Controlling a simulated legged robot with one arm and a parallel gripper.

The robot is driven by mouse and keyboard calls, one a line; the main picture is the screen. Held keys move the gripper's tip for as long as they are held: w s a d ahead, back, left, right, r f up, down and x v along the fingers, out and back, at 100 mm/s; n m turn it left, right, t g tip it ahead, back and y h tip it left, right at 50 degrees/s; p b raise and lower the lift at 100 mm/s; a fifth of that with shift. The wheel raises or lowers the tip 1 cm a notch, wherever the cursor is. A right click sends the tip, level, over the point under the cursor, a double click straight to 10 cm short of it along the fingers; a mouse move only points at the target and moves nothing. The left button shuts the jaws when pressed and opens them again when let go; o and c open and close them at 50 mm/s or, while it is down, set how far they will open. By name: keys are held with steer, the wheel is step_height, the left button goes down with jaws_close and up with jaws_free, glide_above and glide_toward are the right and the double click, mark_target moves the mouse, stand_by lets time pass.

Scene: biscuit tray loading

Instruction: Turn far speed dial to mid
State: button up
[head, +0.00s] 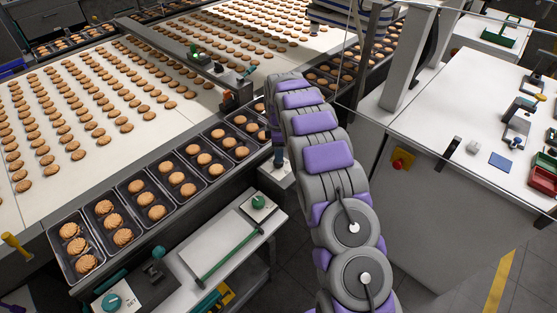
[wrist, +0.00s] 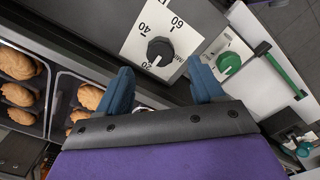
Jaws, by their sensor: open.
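A speed dial with a black knob (wrist: 160,52) sits on a white plate (wrist: 135,43) marked 20, 40 and 60 in the wrist view. The knob's white mark points roughly toward the partly hidden 20. My gripper (wrist: 163,84) is open, its two blue fingers apart and empty, below the knob in the picture. I see no contact with the knob. In the head view my gripper (head: 278,150) is beside the tray row, mostly hidden by my arm. A pale plate (head: 277,174) shows just below it; its knob cannot be made out.
A green knob (wrist: 229,63) on another plate stands right of the black one; it also shows on the side bench (head: 258,202). A green-edged bar and another green dial (head: 112,300) lie nearer. Biscuit trays (head: 133,185) line the conveyor. A white table (head: 455,110) stands right.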

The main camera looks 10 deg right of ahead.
mark_target(279, 164)
step_height(279, 164, down, 5)
steer(key=shift+f+b, duration=0.15)
steer(key=shift+b, duration=0.2)
steer(key=shift+c, duration=0.3)
steer(key=c, duration=1)
